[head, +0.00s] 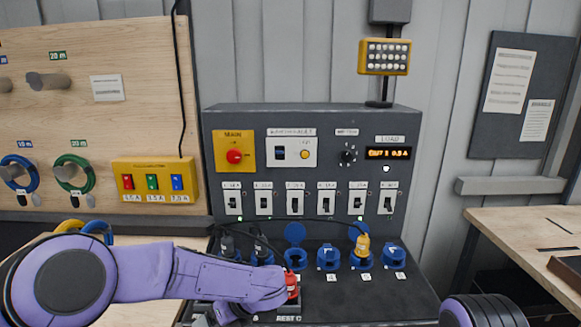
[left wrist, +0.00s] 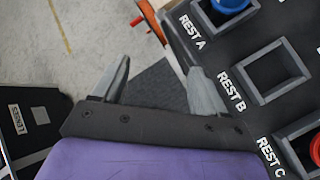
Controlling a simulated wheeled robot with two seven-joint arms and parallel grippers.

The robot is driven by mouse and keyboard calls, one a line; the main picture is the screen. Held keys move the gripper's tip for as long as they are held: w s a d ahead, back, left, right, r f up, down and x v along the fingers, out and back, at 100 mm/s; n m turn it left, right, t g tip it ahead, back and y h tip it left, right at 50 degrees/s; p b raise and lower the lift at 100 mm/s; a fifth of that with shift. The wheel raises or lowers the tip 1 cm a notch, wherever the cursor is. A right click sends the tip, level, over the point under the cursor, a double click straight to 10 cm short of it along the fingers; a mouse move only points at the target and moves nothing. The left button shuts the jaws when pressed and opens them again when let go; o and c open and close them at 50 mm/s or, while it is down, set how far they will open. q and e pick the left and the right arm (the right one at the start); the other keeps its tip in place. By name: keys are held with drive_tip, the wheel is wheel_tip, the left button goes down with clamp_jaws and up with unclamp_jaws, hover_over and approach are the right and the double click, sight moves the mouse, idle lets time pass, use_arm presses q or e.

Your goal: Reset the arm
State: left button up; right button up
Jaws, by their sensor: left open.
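My left arm (head: 180,275) reaches in from the left in the head view and bends down in front of the panel. Its gripper fingers are hidden there. In the left wrist view my left gripper (left wrist: 162,85) is open, with nothing between its fingers, and floor shows between them. The right finger is close to the rest block (left wrist: 205,45), beside REST A and REST B; I cannot tell whether it touches. REST A holds a blue part (left wrist: 232,4), REST B is empty, and REST C holds a red part (left wrist: 316,150). My right gripper is not in view.
A grey panel (head: 310,115) with switches stands behind, above a row of blue sockets (head: 328,257). A yellow plug (head: 363,245) sits in one socket. A cable crosses the panel front. A wooden bench (head: 530,225) stands at right.

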use_arm(q)
drive_tip(key=s+a+f+m+t, duration=0.2)
drive_tip(key=s+a+f+m, duration=0.4)
drive_tip(key=f+m, duration=0.4)
drive_tip(key=s+a+f+m+t, duration=0.2)
drive_tip(key=s+a+f+m, duration=0.3)
drive_tip(key=f+m, duration=0.5)
drive_tip(key=s+a+f+m+g+h, duration=0.1)
drive_tip(key=s+f+m+g+h, duration=0.15)
drive_tip(key=s+m, duration=0.75)
drive_tip(key=s+a+f+m+g+h, duration=0.1)
drive_tip(key=s+f+m+h, duration=0.15)
drive_tip(key=s+m, duration=0.8)
wheel_tip(320, 180, down, 9)
drive_tip(key=s+n+b, duration=0.1)
drive_tip(key=n+b, duration=0.1)
drive_tip(key=b, duration=0.8)
drive_tip(key=shift+s, duration=0.35)
drive_tip(key=shift+n+t, duration=0.25)
